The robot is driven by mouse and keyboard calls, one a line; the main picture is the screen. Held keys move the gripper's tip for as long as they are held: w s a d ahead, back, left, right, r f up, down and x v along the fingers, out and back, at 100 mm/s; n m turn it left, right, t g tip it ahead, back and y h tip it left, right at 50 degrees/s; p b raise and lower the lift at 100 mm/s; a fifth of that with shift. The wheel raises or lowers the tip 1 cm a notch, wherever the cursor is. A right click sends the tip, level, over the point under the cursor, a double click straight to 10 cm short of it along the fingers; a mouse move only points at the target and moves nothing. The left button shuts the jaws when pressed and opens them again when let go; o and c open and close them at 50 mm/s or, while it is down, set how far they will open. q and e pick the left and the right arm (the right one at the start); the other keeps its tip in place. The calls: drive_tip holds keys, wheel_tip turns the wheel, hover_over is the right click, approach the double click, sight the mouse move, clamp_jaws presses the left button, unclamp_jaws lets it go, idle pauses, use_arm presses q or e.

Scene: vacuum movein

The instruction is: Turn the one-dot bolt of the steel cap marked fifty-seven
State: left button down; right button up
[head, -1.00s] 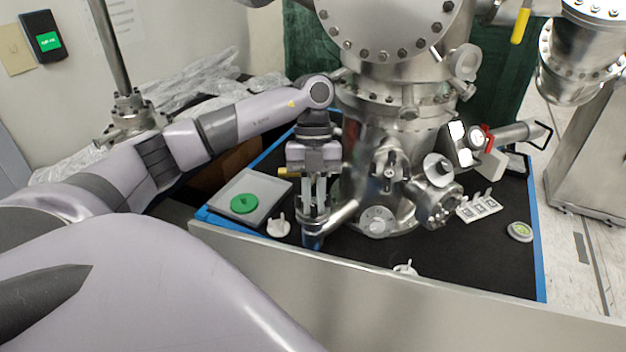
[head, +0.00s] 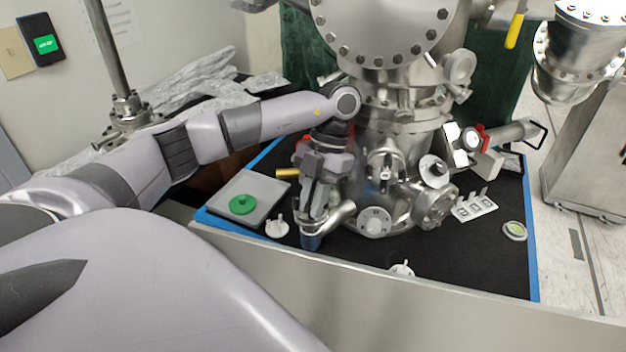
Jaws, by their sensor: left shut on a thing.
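My left gripper (head: 311,222) points down at the front left of the steel chamber (head: 395,155). Its fingers are close together at the bent steel pipe (head: 341,213) with a bluish lower end. They are shut on a small part there, apparently a bolt, which the fingers hide. Round steel caps show on the chamber's ports, one low at the front (head: 374,221) and one at the right (head: 434,171). No number or dot is legible, so I cannot tell which cap is marked fifty-seven. My right gripper is not in view.
A grey tray (head: 270,190) with a green disc (head: 242,205) lies left of the gripper.

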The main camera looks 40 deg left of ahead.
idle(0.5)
use_arm(q)
drive_tip(key=c, duration=1.1)
unclamp_jaws()
